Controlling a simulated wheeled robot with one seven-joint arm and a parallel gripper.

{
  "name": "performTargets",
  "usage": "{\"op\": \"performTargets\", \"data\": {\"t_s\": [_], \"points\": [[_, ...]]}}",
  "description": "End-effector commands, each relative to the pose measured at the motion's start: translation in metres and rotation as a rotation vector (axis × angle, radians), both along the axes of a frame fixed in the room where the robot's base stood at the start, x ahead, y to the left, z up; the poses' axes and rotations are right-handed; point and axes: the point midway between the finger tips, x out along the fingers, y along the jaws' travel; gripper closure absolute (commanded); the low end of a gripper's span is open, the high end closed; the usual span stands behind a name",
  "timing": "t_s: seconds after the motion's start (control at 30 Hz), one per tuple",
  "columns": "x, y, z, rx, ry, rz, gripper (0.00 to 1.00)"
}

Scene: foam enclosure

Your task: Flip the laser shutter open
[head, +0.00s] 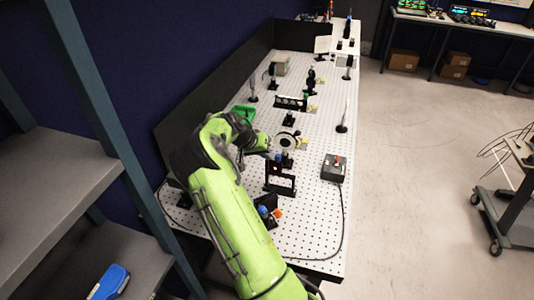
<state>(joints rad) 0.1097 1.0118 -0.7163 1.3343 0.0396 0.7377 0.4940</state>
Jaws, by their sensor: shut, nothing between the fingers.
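My green arm reaches over the white perforated optical table (318,225). My gripper (268,151) is at its far end, small and partly hidden by the wrist; it is shut and empty. Close to it stand a round dark-rimmed optic (287,141) and a black upright frame (281,180) with a small blue part near its top. I cannot tell for certain which mount is the laser shutter, or whether its flap is up or down. I cannot tell whether the gripper touches any mount.
A dark control box (335,167) with a red button sits at the table's right side, its cable running toward the front. Several posts and mounts stand farther back. A black panel (215,85) borders the left. Grey shelves (55,180) stand front left.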

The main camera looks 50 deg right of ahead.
Motion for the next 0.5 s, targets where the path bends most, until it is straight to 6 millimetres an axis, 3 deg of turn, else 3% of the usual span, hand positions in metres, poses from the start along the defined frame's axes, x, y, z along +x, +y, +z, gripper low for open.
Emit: {"op": "performTargets", "data": {"t_s": [0.17,0.4,0.5], "points": [[-0.004,-0.002,-0.001,0.000,-0.001,-0.003,1.00],[-0.039,-0.020,-0.004,0.000,-0.003,-0.004,1.00],[-0.045,-0.023,-0.003,0.000,-0.001,-0.001,1.00]]}}
